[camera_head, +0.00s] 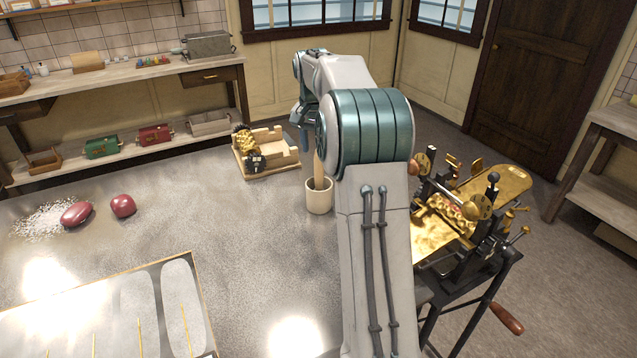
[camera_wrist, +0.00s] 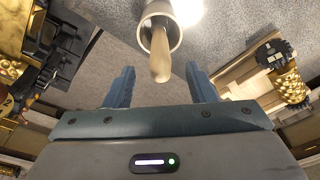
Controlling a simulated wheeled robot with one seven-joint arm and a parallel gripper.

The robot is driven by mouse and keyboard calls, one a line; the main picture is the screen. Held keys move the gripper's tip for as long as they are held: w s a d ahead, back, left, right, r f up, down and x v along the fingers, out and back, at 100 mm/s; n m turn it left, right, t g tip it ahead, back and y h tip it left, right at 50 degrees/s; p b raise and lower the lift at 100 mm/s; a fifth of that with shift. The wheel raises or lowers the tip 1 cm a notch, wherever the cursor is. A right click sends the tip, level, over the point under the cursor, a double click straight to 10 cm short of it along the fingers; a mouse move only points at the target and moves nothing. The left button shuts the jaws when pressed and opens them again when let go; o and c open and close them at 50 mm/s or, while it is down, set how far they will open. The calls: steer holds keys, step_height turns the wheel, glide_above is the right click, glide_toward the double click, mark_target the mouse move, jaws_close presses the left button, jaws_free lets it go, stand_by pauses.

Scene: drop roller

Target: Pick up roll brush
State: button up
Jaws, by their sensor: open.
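The roll brush shows as a pale wooden handle (camera_head: 319,168) standing up out of a small cream cup (camera_head: 319,201) on the grey table; its lower end is hidden inside the cup. In the wrist view the handle (camera_wrist: 160,52) points toward my gripper from the cup (camera_wrist: 157,12). In the head view my arm hides part of the gripper and the handle's right side.
A wooden stand with gold rollers (camera_head: 266,153) sits left of the cup. A black and gold roller machine (camera_head: 465,215) stands at the right. Two red lumps (camera_head: 123,205) and white grains (camera_head: 40,218) lie at the left, behind a framed tray (camera_head: 203,300). The table between is clear.

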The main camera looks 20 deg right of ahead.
steer(key=p, duration=0.1)
glide_above(319, 189)
steer(key=shift+w+d+f, duration=0.1)
steer(key=shift+w+f, duration=0.05)
steer(key=shift+f, duration=0.95)
steer(key=shift+w+d+f, duration=0.1)
steer(key=shift+w+f, duration=0.05)
steer(key=shift+f, duration=1)
steer(key=shift+w+f, duration=0.15)
steer(key=shift+f, duration=0.95)
steer(key=c, duration=1.1)
